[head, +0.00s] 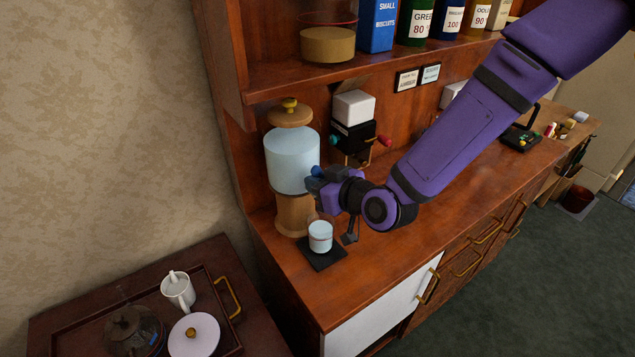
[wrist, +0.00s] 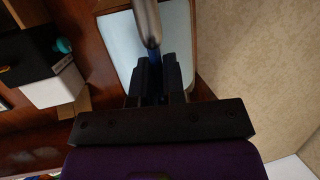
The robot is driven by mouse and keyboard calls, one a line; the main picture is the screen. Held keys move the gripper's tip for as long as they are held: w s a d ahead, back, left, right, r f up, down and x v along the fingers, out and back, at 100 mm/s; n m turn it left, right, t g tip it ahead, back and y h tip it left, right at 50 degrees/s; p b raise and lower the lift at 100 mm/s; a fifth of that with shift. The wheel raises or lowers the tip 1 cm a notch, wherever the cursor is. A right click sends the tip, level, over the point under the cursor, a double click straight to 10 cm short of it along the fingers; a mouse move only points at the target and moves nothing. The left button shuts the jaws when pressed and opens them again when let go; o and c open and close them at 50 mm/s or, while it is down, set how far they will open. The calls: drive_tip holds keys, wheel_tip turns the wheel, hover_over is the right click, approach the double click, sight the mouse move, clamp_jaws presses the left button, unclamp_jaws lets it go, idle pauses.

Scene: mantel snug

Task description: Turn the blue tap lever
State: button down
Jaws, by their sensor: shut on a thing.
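The water dispenser has a pale blue tank (head: 290,160) on a wooden stand and stands upright on the wooden counter. My gripper (head: 316,184) is at the tank's right side, shut on the blue tap lever (head: 317,170). In the wrist view the lever (wrist: 154,58) shows as a small blue piece between the dark fingers (wrist: 163,78), with a silver tap part (wrist: 146,20) just beyond. My fingers hide most of the lever.
A black device (head: 352,138) with red and teal knobs and a white box on top is at the back. A shelf (head: 300,78) with canisters runs above. A lower table at left holds a white jug (head: 178,290) and a glass teapot (head: 135,328).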

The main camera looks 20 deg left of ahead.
drive_tip(key=shift+w+a+r, duration=0.1)
drive_tip(key=shift+r, duration=0.15)
drive_tip(key=c, duration=1.2)
unclamp_jaws()
drive_tip(key=shift+f, duration=0.1)
drive_tip(key=shift+d, duration=0.2)
drive_tip(key=v, duration=1)
drive_tip(key=shift+s+d, duration=0.15)
drive_tip(key=shift+s, duration=0.15)
